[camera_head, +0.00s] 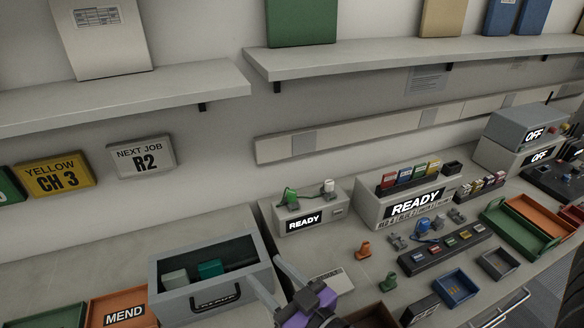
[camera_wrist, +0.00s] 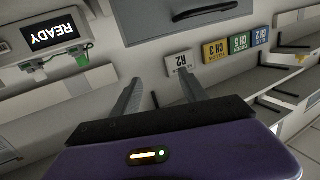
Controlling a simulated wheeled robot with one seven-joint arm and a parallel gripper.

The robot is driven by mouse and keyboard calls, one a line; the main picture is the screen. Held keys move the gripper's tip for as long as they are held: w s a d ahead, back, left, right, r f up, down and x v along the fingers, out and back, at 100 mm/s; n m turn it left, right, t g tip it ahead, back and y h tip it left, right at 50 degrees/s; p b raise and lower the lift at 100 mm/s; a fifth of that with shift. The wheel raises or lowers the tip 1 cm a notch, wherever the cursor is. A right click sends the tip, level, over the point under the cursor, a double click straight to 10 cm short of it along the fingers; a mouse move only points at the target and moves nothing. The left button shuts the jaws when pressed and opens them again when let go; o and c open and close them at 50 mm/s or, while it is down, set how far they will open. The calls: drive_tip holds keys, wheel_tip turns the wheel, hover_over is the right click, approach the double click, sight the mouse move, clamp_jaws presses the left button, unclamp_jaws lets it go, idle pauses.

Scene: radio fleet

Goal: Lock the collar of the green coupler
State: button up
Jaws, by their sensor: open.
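The green coupler (camera_head: 291,196) stands on top of a small grey box (camera_head: 291,224) marked READY, at its left side. It also shows in the wrist view (camera_wrist: 82,58) at the left, near the lit READY sign. Its collar is too small to tell whether it is locked. My gripper (camera_head: 264,270) is open and empty, in front of and below the box, beside an open grey drawer unit. In the wrist view my gripper's two fingers (camera_wrist: 160,76) are apart with nothing between them, and the coupler lies well to their left.
A grey box (camera_head: 210,288) with a handle holds a teal and a pale block, left of my gripper. A white-topped coupler (camera_head: 328,187) stands on the small box's right side. A larger READY unit (camera_head: 368,211), an orange cone (camera_head: 363,249) and a green cone (camera_head: 389,282) are to the right.

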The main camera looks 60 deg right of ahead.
drive_tip(key=w+d+r+m+g+h+p, duration=0.2)
drive_tip(key=w+d+r+g+p, duration=0.15)
drive_tip(key=w+d, duration=0.85)
drive_tip(key=m+g+y+p, duration=0.3)
drive_tip(key=m+g+p, duration=0.15)
drive_tip(key=g, duration=0.55)
hover_over(291, 192)
drive_tip(key=s+a, duration=0.2)
drive_tip(key=shift+f+n+y, duration=0.25)
drive_tip(key=shift+f+y, duration=0.05)
drive_tip(key=shift+f, duration=0.45)
drive_tip(key=shift+p+x, duration=0.65)
drive_tip(key=shift+x, duration=2.9)
drive_tip(key=shift+r, duration=0.1)
drive_tip(key=shift+c, duration=0.4)
clamp_jaws()
